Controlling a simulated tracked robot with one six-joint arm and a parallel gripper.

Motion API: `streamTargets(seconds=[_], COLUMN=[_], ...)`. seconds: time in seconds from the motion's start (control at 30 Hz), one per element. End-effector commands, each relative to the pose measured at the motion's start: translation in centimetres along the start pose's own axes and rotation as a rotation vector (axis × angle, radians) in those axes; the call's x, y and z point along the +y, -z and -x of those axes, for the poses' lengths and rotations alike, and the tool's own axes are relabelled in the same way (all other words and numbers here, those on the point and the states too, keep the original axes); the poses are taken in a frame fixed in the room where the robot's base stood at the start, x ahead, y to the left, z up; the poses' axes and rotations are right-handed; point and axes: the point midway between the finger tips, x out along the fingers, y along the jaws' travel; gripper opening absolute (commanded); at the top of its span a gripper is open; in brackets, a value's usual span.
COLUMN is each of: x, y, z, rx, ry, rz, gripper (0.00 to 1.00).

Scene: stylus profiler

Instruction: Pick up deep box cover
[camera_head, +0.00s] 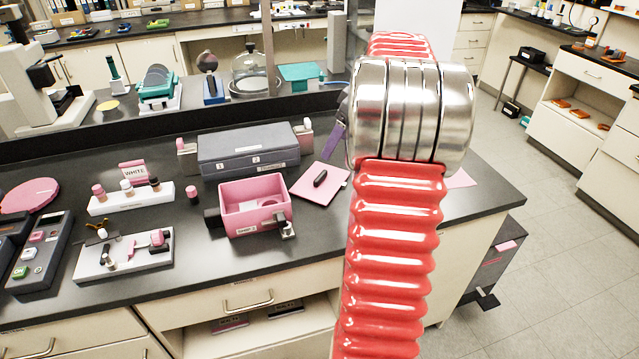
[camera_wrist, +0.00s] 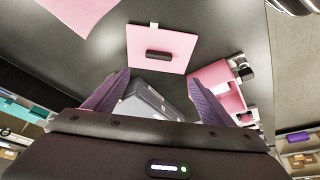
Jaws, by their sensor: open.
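The deep box cover is, as far as I can tell, the flat pink square plate (camera_head: 306,190) with a dark bar handle (camera_head: 320,179). It lies on the black bench to the right of the open pink box (camera_head: 235,220). In the wrist view the cover (camera_wrist: 180,33) is beyond my fingertips, its handle (camera_wrist: 159,54) near the picture's middle. My gripper (camera_wrist: 158,77) is open and empty, with two purple fingers apart and clear of the cover. In the head view only one purple finger (camera_head: 335,139) shows; my red arm hides the rest.
A grey lidded box (camera_head: 248,150) stands behind the pink box and shows between my fingers in the wrist view (camera_wrist: 152,100). A white rack (camera_head: 130,200) and small parts are to the left. Another pink sheet (camera_head: 460,179) lies near the bench's right edge.

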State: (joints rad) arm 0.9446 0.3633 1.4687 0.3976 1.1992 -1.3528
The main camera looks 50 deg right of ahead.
Motion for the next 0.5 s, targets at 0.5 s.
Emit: streamTargets(seconds=[0.5], x=[-0.1], y=[0.0], z=[-5.1], rx=[-0.002], ry=[0.003], rz=[0.0], gripper=[0.77])
